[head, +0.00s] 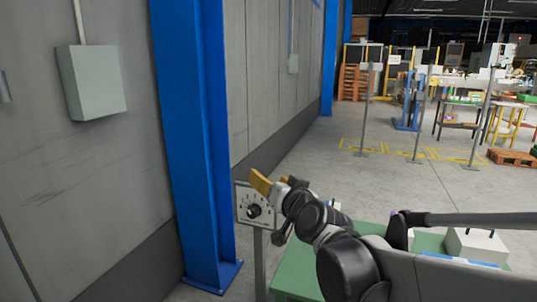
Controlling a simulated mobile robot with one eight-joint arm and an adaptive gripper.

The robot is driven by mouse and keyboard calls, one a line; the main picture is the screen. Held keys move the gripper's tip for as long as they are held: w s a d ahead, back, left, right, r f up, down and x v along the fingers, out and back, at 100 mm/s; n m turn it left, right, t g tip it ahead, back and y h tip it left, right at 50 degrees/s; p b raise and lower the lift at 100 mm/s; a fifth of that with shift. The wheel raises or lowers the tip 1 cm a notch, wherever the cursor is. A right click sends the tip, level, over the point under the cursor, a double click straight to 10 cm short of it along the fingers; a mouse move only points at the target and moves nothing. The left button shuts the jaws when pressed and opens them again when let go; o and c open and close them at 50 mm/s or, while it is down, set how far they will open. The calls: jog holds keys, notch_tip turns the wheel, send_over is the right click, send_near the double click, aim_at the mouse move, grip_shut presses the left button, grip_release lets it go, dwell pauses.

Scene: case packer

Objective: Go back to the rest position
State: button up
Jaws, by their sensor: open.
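My arm reaches in from the lower right, and my gripper (276,196) is at its far end, near the middle of the picture. It is open, and I see nothing held in it. The fingertips are small and partly hidden by my own wrist. A light grey panel (243,203) with a round black knob (254,211) and dial marks stands on a thin post right by the gripper. A yellow piece (260,182) shows at the panel's top edge; I cannot tell what it belongs to. I cannot tell whether the gripper touches the panel.
A blue steel column (190,140) and a grey wall (120,180) with a box (90,82) stand on the left. A green table top (300,268) lies below my arm, with a pale box (475,245) at right. The floor (330,180) beyond is open, with posts farther back.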

jog(key=s+d+f+g+h, duration=0.2)
jog(key=s+d+f, duration=0.3)
jog(key=s, duration=0.4)
jog(key=s+d+f+g+h, duration=0.1)
jog(key=s+d+f+g, duration=0.2)
jog(key=s+d+f, duration=0.3)
jog(key=s+d+f+g+h, duration=0.2)
jog(key=s+d+f, duration=0.4)
jog(key=s, duration=0.7)
jog(key=shift+d+f+g+h, duration=0.2)
jog(key=shift+d+g+h, duration=0.1)
jog(key=shift+d+g, duration=0.5)
jog(key=shift+s+d, duration=0.1)
